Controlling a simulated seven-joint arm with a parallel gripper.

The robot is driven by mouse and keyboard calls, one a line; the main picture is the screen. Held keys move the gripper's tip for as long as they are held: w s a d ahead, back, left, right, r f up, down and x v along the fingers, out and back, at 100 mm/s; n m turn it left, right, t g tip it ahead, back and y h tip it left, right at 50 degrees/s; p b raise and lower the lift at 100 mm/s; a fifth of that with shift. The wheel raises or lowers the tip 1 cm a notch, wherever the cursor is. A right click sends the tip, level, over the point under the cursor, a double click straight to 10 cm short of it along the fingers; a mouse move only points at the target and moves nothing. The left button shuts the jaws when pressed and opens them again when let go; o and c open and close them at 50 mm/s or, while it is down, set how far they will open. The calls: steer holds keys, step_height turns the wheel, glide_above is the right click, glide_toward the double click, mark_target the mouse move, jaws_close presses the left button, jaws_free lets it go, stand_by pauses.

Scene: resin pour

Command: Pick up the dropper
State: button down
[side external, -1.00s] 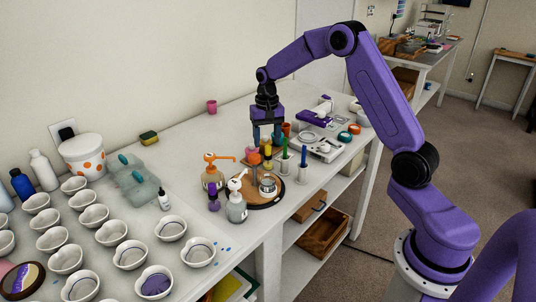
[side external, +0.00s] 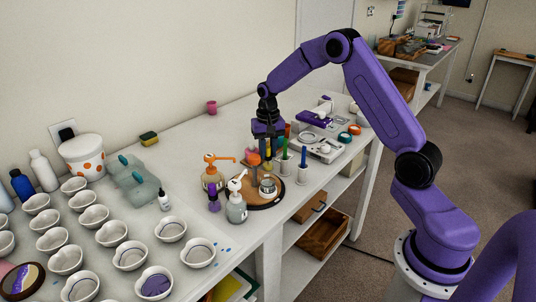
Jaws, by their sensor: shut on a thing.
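My gripper (side external: 268,148) is low over the cluster of colourful bottles and tools on the white table. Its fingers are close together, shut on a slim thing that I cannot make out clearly. The fingers and nearby items hide most of it, so I cannot tell for sure that it is the dropper. A small white bottle with a black dropper-like cap (side external: 164,200) stands far to the left of my gripper, untouched, beside the bowls.
Close to my gripper are an orange-topped pump bottle (side external: 213,178), a white-topped pump bottle (side external: 236,205), a round wooden board (side external: 268,205) and green and blue upright tools (side external: 285,158) in holders. Several white bowls (side external: 170,229) fill the left. A scale (side external: 325,152) stands to the right.

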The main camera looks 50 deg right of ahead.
mark_target(268, 148)
step_height(268, 148, up, 10)
steer(key=shift+r, duration=0.1)
stand_by(0.4)
steer(key=c, duration=1.6)
jaws_free()
steer(key=shift+c, duration=0.3)
steer(key=shift+s+a, duration=0.15)
steer(key=shift+a, duration=0.1)
steer(key=s+a+f, duration=0.2)
steer(key=s+a, duration=0.6)
steer(key=a, duration=0.2)
steer(key=shift+s+f, duration=0.15)
steer(key=shift+s, duration=0.25)
